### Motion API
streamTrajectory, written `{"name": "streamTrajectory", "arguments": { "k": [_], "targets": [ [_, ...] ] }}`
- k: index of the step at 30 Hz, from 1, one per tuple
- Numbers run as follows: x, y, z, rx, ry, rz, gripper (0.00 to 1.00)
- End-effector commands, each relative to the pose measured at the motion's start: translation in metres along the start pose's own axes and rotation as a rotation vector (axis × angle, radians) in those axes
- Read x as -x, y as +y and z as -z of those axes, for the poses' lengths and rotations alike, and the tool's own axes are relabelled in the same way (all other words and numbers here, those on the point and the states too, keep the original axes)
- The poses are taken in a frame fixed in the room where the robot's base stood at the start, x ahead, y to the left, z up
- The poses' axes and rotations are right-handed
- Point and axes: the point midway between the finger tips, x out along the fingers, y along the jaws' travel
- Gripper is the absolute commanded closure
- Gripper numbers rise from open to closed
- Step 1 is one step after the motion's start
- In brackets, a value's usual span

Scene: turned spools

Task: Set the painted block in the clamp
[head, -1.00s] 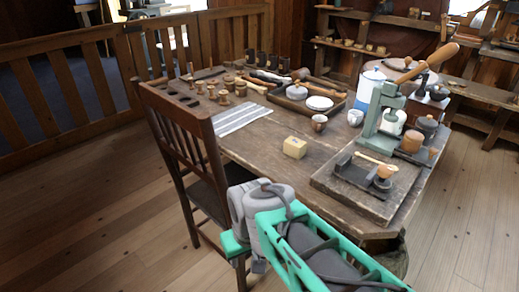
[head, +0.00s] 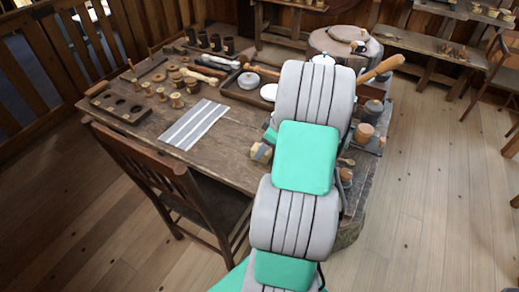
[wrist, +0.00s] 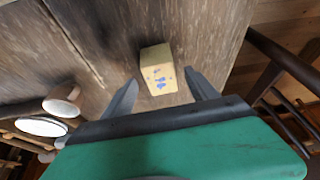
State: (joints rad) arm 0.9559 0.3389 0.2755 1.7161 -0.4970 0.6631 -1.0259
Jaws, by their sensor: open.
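The painted block (wrist: 157,68), pale yellow with blue marks, sits on the wooden table (wrist: 105,35). In the wrist view my gripper (wrist: 160,78) is open, one finger on each side of the block's near end, with visible gaps between fingers and block. In the head view the block (head: 256,150) shows only in part, at the left edge of my arm. My arm covers much of the table's right side there, and I cannot make out the clamp in either current view.
A striped cloth (head: 194,124) lies left of the block. Wooden spools (head: 177,100) and a holed rack (head: 122,107) stand farther left. A chair (head: 170,185) is at the table's near edge. Cups (wrist: 62,99) show at left in the wrist view. A wooden lever handle (head: 381,68) sticks out right of my arm.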

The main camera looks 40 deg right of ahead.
Motion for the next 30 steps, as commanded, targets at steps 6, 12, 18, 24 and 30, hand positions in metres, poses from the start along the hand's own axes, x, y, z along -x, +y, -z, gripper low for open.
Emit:
{"name": "streamTrajectory", "arguments": {
  "k": [6, 12, 18, 24, 30],
  "targets": [
    [-0.028, -0.002, 0.002, 0.001, -0.001, 0.001, 0.33],
    [-0.029, -0.002, 0.002, 0.002, -0.001, 0.000, 0.34],
    [-0.029, -0.002, 0.003, 0.003, -0.001, 0.001, 0.50],
    [-0.029, -0.002, 0.003, 0.003, -0.001, 0.001, 0.66],
    [-0.029, -0.002, 0.003, 0.003, -0.001, 0.001, 0.83]
  ]
}}
